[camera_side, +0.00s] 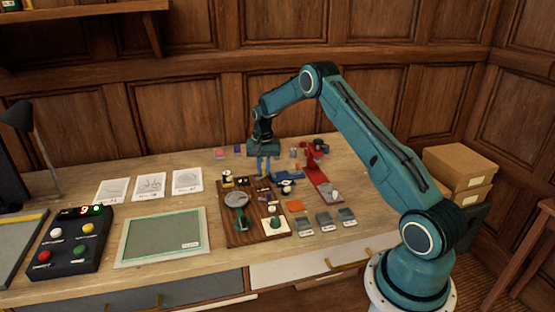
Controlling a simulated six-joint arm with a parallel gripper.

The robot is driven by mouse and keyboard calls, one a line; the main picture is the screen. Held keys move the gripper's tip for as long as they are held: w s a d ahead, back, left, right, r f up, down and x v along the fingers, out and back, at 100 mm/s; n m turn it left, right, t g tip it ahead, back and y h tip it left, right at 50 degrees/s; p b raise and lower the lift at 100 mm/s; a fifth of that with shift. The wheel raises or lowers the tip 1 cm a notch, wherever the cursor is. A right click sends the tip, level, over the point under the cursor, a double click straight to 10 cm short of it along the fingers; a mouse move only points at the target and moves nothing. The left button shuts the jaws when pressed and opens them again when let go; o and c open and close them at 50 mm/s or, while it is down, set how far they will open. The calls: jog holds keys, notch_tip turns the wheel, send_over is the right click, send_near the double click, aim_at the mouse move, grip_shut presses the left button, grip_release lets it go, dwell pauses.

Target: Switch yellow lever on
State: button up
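No yellow part can be made out clearly as a lever. A black control box (68,246) at the left carries a yellow knob (88,228) beside white, red and green ones. A small yellow, white and black piece (227,179) stands at the back left of the brown wooden board (222,231). My gripper (263,173) points down over the back of this board, to the right of that piece and far from the control box. Its fingers are too small to tell whether they are open or shut, or touching anything.
A green-screened panel (162,237) lies between the control box and the board. A magnifier-like tool (236,200) lies on the board. A red stand (316,172), an orange square (296,206) and several grey blocks (326,218) are to its right. Three paper cards (151,187) lie behind the panel.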

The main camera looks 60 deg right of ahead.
grip_shut()
jog(key=shift+w+d+n, duration=0.1)
jog(key=shift+w+n, duration=0.1)
jog(key=shift+n, duration=0.7)
jog(key=shift+w+d+n, duration=0.1)
jog(key=shift+w+n, duration=0.1)
jog(key=shift+n, duration=0.7)
jog(key=shift+r, duration=0.1)
jog(key=o, duration=0.6)
grip_release()
jog(key=shift+o, duration=0.2)
